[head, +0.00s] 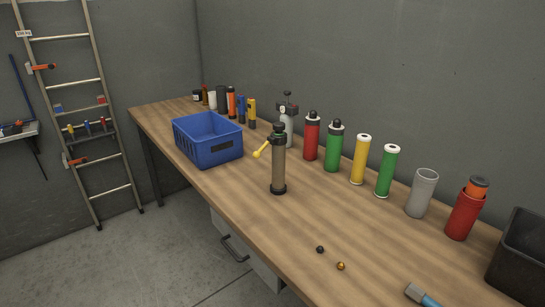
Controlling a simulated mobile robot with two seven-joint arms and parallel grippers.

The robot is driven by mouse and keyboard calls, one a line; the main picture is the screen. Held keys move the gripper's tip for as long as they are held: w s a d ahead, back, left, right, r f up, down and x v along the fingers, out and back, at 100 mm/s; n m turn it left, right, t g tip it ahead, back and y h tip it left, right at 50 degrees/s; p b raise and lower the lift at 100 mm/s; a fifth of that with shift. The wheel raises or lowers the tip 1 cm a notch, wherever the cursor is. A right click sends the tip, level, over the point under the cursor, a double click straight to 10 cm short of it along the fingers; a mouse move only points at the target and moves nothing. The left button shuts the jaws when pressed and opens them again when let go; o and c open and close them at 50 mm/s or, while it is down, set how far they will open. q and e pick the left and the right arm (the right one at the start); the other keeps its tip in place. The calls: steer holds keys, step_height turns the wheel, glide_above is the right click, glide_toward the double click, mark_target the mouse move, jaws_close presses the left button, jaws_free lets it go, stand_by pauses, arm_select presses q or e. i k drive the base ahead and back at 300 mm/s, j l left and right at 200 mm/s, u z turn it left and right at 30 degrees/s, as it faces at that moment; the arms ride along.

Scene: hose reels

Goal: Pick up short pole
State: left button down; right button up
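No thing in the head view is clearly a short pole. Several upright cylinders stand on the wooden workbench (235,195). A brownish clear cylinder (278,166) with dark ends and a yellow side handle (261,150) stands near the front edge. Behind it to the right are a red cylinder (312,137), a green one with a dark knob (334,149), a slim yellow one (360,160) and a slim green one (386,171). Neither of my grippers is in view.
A blue crate (208,152) stands at the bench's left, a dark bin (517,265) at the right. A grey cup (422,192) and red canister (463,215) line the back. Two small balls (320,250) (341,266) and a blue-handled tool (421,295) lie in front.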

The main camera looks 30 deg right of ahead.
mark_target(278, 186)
steer(key=i+z, duration=0.15)
steer(key=z, duration=1.5)
steer(key=i+j+z, duration=0.1)
steer(key=j+z, duration=0.9)
steer(key=k+j+z, duration=0.1)
steer(key=j+z, duration=0.35)
steer(key=j, duration=0.25)
